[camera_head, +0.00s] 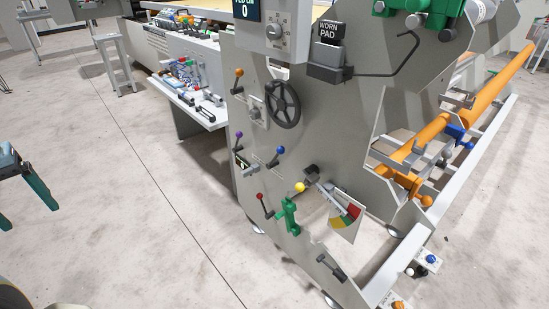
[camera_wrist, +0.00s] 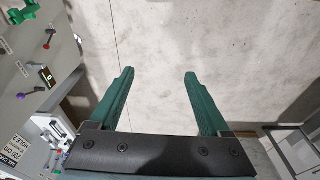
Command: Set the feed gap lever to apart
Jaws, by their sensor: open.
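Several ball-knobbed levers are on the grey side plate (camera_head: 300,80) in the head view: orange (camera_head: 239,73), purple (camera_head: 239,135), blue (camera_head: 281,150), red (camera_head: 259,196) and yellow (camera_head: 300,187). I cannot read which one is the feed gap lever. A small display showing 0 (camera_head: 240,162) sits below the purple lever. My gripper (camera_head: 30,216) is open and empty at the far left, well apart from the plate. In the wrist view its teal fingers (camera_wrist: 159,73) are spread over bare floor, with the red lever (camera_wrist: 48,38) and purple lever (camera_wrist: 30,94) at the left.
A black handwheel (camera_head: 283,104) and a green clamp-like part (camera_head: 290,215) are on the plate near the levers. A shelf with tools (camera_head: 200,112) juts out behind. Orange rollers (camera_head: 435,130) are at the right. The floor between my gripper and the plate is clear.

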